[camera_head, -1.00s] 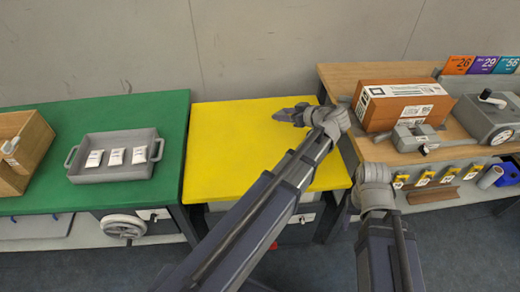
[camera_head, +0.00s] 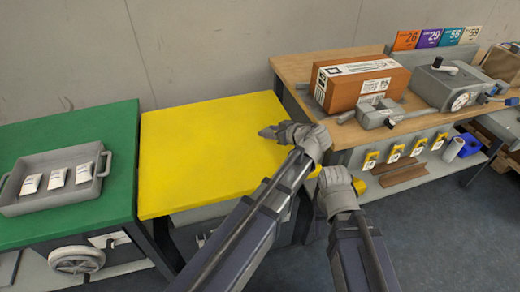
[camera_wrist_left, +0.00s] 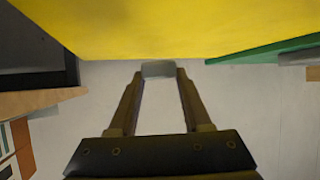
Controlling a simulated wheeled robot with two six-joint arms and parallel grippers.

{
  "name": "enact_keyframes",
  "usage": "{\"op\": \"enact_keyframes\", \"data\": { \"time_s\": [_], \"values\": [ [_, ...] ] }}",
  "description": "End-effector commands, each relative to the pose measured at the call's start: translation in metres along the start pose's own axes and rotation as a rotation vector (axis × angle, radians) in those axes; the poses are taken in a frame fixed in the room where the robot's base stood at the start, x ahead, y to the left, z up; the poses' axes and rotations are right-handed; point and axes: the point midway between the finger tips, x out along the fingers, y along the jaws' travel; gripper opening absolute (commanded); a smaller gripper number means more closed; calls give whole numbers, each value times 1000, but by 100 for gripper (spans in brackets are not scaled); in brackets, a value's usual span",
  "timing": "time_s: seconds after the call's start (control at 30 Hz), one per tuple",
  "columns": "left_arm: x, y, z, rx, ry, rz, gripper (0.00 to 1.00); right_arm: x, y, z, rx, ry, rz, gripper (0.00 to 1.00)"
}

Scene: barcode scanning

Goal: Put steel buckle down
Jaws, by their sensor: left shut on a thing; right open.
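My left gripper (camera_head: 275,132) is shut and points left over the back right part of the yellow table (camera_head: 190,150). In the left wrist view its fingers (camera_wrist_left: 158,75) are shut on a small grey block-like piece, the steel buckle (camera_wrist_left: 158,69), which shows at the fingertips. The yellow table top (camera_wrist_left: 150,25) fills the upper part of that view. I cannot tell whether the buckle touches the table. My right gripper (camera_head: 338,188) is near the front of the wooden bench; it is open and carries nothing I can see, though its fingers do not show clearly.
The yellow top is bare. A green table (camera_head: 60,240) on the left bears a grey tray (camera_head: 95,185) with white packets. The wooden bench (camera_head: 295,65) on the right bears a cardboard box (camera_head: 335,95), a grey device (camera_head: 378,115) and a larger grey machine (camera_head: 450,85).

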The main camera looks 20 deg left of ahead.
Motion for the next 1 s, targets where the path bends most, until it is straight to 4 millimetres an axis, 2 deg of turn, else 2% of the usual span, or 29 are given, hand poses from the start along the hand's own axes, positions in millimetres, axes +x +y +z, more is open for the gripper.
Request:
{"op": "enact_keyframes", "data": {
  "time_s": [0.03,0.2,0.47,0.8,1.0],
  "values": [
    [8,0,15,0,0,0,0,17,-2,-1,0,0,0,50],
    [18,0,33,0,0,-1,0,38,-4,-2,0,0,0,50],
    [19,0,35,0,0,-1,0,40,-4,-2,0,0,1,50],
    [37,0,67,0,0,-1,0,76,-6,-4,-1,0,5,50],
    [36,0,65,0,0,-1,0,74,-6,-4,-2,0,6,50]
  ]
}}
